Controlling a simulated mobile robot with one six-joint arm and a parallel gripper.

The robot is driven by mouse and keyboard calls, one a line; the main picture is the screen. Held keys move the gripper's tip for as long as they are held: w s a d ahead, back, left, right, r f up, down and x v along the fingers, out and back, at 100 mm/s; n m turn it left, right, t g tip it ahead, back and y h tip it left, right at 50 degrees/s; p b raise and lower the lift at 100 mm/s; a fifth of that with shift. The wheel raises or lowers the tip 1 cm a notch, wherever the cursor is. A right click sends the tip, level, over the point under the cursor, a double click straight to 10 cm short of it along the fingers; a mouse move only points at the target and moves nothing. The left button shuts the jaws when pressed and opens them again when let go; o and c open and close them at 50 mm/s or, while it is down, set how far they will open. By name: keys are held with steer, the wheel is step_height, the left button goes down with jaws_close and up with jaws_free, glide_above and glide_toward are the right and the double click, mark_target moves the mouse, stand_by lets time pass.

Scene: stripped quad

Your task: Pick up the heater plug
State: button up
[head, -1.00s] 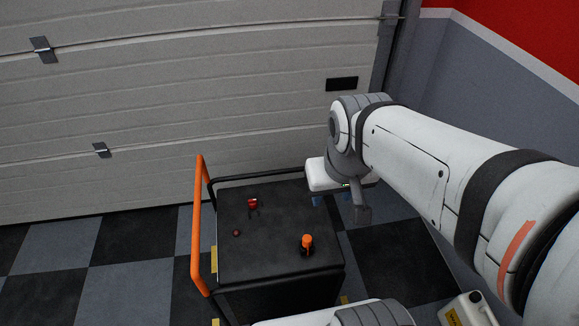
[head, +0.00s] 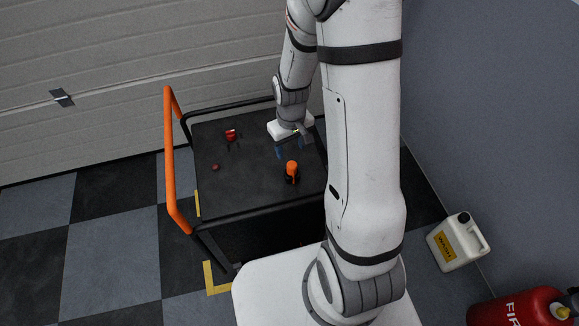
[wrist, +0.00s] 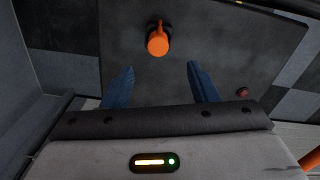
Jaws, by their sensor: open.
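An orange-capped black piece, which looks like the heater plug (head: 291,169), stands on the black cart top. In the wrist view the plug (wrist: 158,42) shows its orange cap beyond the fingertips, roughly centred between them. My gripper (head: 291,148) is open and empty, its blue fingers above the cart top on the far side of the plug and apart from it. Both fingers (wrist: 160,72) show in the wrist view with a wide gap. The plug's lower part is mostly hidden under its cap in the wrist view.
The cart top (head: 245,190) also holds a red piece with dark parts (head: 231,134) and a small red knob-like piece (head: 215,167). An orange handle (head: 170,170) rises at the left.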

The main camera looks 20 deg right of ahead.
mark_target(292, 164)
step_height(292, 164, down, 8)
steer(key=shift+d+f, duration=0.1)
steer(key=shift+d, duration=0.05)
stand_by(0.3)
steer(key=c, duration=1.1)
step_height(292, 164, up, 10)
steer(key=shift+p, duration=0.3)
